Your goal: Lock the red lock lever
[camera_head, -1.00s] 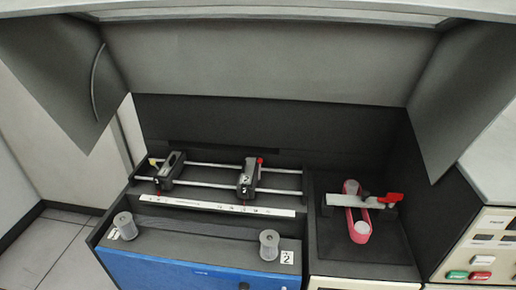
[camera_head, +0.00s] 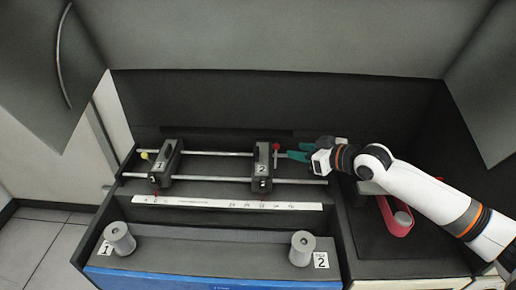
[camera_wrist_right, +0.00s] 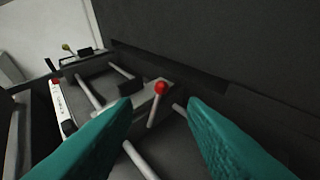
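The red-knobbed lever (camera_head: 275,147) stands upright on the right sliding block (camera_head: 262,168), labelled 2. In the right wrist view the red knob (camera_wrist_right: 161,87) tops a thin pale stem. My right gripper (camera_head: 296,151) reaches in from the right with its teal fingers just right of the knob. In the right wrist view the right gripper (camera_wrist_right: 158,105) is open, fingers wide apart and empty, with the knob beyond and between the tips. I see no contact with it. My left gripper is in neither current view.
Two metal rails (camera_head: 222,179) carry both blocks. The left block (camera_head: 165,163), labelled 1, has a yellow knob (camera_head: 145,155). A white ruled strip (camera_head: 225,202) and two grey spools (camera_head: 302,247) are in front. My arm partly covers the pink part (camera_head: 396,218) at right.

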